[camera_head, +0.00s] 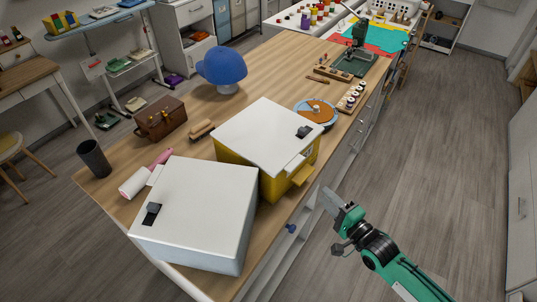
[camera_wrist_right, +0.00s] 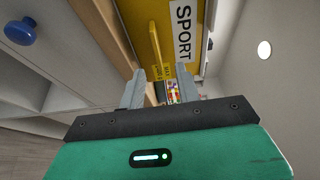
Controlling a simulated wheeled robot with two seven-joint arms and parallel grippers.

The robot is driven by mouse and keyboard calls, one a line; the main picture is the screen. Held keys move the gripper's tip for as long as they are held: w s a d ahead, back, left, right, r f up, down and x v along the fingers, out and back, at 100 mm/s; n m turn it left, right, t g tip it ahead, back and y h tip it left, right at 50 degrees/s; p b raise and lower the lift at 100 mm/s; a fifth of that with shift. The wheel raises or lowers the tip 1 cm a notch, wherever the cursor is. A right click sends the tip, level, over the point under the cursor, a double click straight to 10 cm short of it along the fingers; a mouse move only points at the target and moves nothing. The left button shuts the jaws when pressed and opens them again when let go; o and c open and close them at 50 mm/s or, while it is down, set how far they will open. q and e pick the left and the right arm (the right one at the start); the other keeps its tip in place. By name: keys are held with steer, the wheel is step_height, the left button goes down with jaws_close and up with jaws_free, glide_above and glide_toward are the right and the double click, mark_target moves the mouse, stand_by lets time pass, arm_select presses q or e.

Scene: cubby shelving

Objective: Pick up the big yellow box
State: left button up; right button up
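The big yellow box (camera_head: 265,135) stands on the wooden worktop, with a white lid, a dark latch and a yellow handle (camera_head: 302,176) on its front side. In the right wrist view the yellow box (camera_wrist_right: 164,14) fills the upper middle, with a "SPORT" label and its handle (camera_wrist_right: 156,45) above the fingers. My right gripper (camera_head: 332,199) is beside the worktop's right edge, lower right of the box and apart from it. Its fingers (camera_wrist_right: 160,88) are spread with nothing held between them. My left gripper is not in view.
A white box (camera_head: 200,210) stands close beside the yellow box. A pink-handled roller (camera_head: 135,182), a brown case (camera_head: 160,118), a blue cap (camera_head: 222,66) and a round orange-topped item (camera_head: 316,110) share the worktop. A blue knob (camera_head: 291,228) sticks out below its edge. The floor at right is clear.

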mark_target(306, 178)
steer(key=p+x, duration=0.1)
steer(key=x, duration=0.3)
steer(key=p+x, duration=0.2)
steer(key=x, duration=0.2)
steer(key=shift+w+a+f, duration=0.15)
steer(key=shift+a, duration=0.3)
steer(key=shift+w+a+f, duration=0.15)
steer(key=shift+w+a, duration=0.1)
steer(key=shift+w, duration=0.15)
jaws_close()
stand_by(0.7)
